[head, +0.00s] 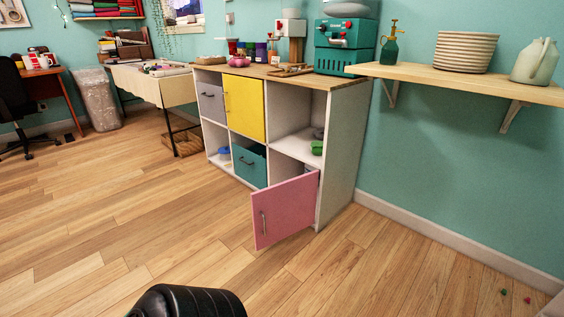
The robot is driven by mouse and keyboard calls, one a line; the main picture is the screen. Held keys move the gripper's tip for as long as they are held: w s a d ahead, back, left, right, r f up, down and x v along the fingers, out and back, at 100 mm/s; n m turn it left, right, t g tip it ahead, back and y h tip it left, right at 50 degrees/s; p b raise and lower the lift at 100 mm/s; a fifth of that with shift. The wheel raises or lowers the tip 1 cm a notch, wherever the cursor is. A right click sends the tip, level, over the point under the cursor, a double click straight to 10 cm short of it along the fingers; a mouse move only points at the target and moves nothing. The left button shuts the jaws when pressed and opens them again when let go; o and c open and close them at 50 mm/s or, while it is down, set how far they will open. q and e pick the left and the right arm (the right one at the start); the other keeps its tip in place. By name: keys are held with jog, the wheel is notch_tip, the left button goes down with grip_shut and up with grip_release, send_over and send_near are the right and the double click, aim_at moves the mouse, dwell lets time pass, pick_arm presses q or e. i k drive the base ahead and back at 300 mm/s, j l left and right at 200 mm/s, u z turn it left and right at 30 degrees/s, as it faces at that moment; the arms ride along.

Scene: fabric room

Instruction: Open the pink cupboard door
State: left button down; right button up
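The pink cupboard door (287,210) is at the lower right of the white cubby cupboard (340,150). It stands open, swung out from the front, with its free edge toward the left and front. Its metal handle (263,222) is near that free edge. The compartment behind the door is mostly hidden by it. Neither of my grippers shows, and nothing is touching the door. A black rounded part at the bottom edge looks like part of my arm.
A yellow door (244,106) is shut, and a teal drawer (250,164) sits in the lower row. A wooden wall shelf (465,82) with stacked plates (465,52) juts out at right. The wooden floor (130,220) in front is clear.

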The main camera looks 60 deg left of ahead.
aim_at(281, 210)
jog(key=j+z, duration=0.2)
jog(key=j, duration=0.2)
jog(key=k+j+z, duration=0.2)
jog(key=j, duration=0.2)
jog(key=j+z, duration=0.2)
jog(key=j, duration=0.2)
jog(key=k+j+z, duration=0.25)
jog(key=j+z, duration=0.2)
jog(key=j, duration=0.25)
jog(key=k, duration=0.05)
